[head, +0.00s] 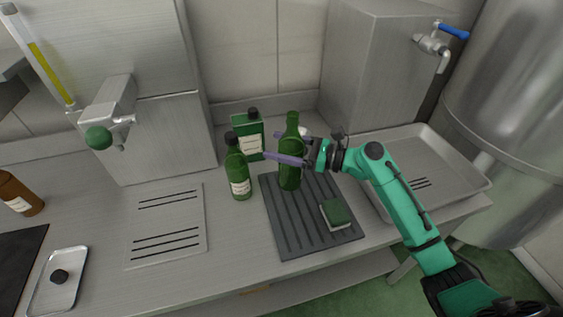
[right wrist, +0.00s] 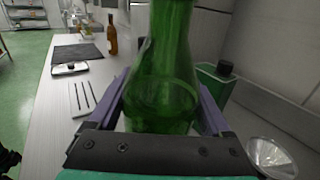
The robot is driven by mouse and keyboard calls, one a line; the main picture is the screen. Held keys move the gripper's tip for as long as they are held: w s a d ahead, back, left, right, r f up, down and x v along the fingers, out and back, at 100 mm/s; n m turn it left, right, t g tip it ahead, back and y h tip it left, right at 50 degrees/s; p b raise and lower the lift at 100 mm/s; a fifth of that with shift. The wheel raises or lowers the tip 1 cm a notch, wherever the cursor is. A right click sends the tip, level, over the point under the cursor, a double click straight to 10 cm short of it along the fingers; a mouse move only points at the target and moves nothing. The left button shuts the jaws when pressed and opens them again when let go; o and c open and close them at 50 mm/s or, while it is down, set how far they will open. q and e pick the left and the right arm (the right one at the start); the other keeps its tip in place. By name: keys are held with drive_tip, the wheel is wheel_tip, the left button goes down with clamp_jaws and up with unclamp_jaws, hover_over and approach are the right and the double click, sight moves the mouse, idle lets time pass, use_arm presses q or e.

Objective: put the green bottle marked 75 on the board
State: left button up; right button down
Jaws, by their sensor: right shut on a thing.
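A green bottle (head: 291,172) with a long neck and no visible cap or label stands upright between the purple fingers of my right gripper (head: 279,148), which is shut on it. In the right wrist view the same bottle (right wrist: 160,75) fills the middle; no marking shows on it. In the head view its base appears over the back part of the dark grey ribbed board (head: 287,236); I cannot tell whether it touches. A capped green bottle (head: 237,165) with a white label, too small to read, stands left of the board. My left gripper is not in view.
A square green bottle (head: 242,129) stands behind, close to the held bottle. A green-topped sponge (head: 337,212) lies on the board's right front. A metal tray (head: 452,165) is at right. A metal funnel (right wrist: 272,157) shows in the wrist view. A brown bottle (head: 17,194) stands far left.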

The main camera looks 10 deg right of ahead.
drive_tip(key=f, duration=0.5)
drive_tip(key=shift+w+f, duration=0.2)
drive_tip(key=shift+f, duration=0.2)
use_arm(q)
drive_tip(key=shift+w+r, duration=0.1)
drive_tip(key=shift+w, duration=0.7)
use_arm(e)
drive_tip(key=shift+f, duration=0.1)
unclamp_jaws()
drive_tip(key=shift+f, duration=0.15)
drive_tip(key=shift+s+d, duration=0.1)
drive_tip(key=shift+s, duration=0.05)
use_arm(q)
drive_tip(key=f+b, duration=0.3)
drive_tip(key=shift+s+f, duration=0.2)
use_arm(e)
drive_tip(key=v, duration=1.1)
drive_tip(key=shift+s+d, duration=0.15)
drive_tip(key=shift+d, duration=0.2)
